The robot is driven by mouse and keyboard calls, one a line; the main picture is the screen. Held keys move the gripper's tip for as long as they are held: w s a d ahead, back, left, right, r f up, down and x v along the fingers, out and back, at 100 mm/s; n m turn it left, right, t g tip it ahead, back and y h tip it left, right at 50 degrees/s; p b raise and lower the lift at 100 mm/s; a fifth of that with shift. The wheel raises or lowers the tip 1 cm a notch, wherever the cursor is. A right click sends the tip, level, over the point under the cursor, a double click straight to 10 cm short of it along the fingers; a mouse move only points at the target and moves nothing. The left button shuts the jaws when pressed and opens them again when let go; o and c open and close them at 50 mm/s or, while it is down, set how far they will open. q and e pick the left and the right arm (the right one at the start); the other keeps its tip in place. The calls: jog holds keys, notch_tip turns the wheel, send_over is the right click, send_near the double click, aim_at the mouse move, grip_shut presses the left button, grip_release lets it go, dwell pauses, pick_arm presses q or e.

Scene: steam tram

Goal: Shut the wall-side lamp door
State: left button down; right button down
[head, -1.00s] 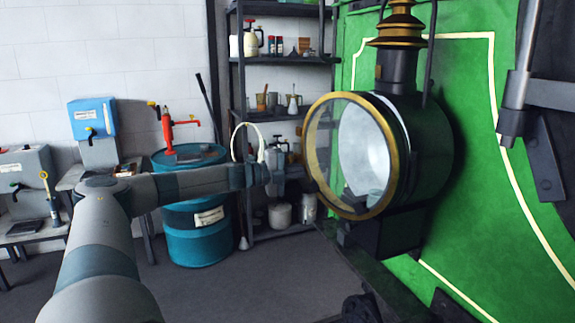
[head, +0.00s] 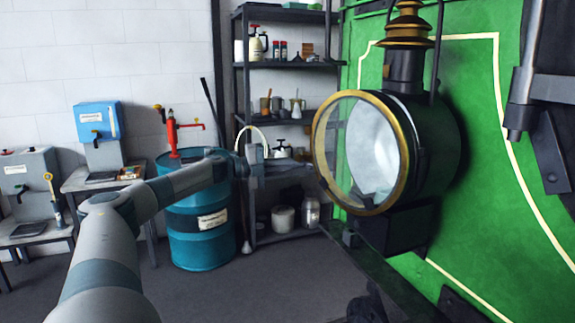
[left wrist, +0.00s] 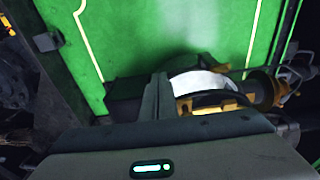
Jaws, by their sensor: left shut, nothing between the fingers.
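The lamp (head: 437,150) is a black drum with a brass chimney, mounted on the green tram panel. Its round glass door has a brass rim (head: 403,180) and faces left in the head view, with a pale reflector behind the glass. It looks ajar, but the exact gap is unclear. My left gripper (head: 308,166) is shut and empty, its tips close to the rim's left edge; contact cannot be told. In the left wrist view the shut fingers (left wrist: 158,93) are in front of the lamp, partly hiding it, beside the brass rim (left wrist: 200,101). My right gripper is not in view.
A black shelf rack (head: 237,110) with cans and jars stands behind my left gripper. A blue drum (head: 198,222) with a red pump stands left of it. Grey floor (head: 255,285) is clear in front. A dark bracket (head: 548,155) juts from the panel at right.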

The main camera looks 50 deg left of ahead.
pick_arm(q)
jog(key=shift+s+a+f, duration=0.1)
jog(key=shift+s+a, duration=0.1)
jog(key=shift+a, duration=1.05)
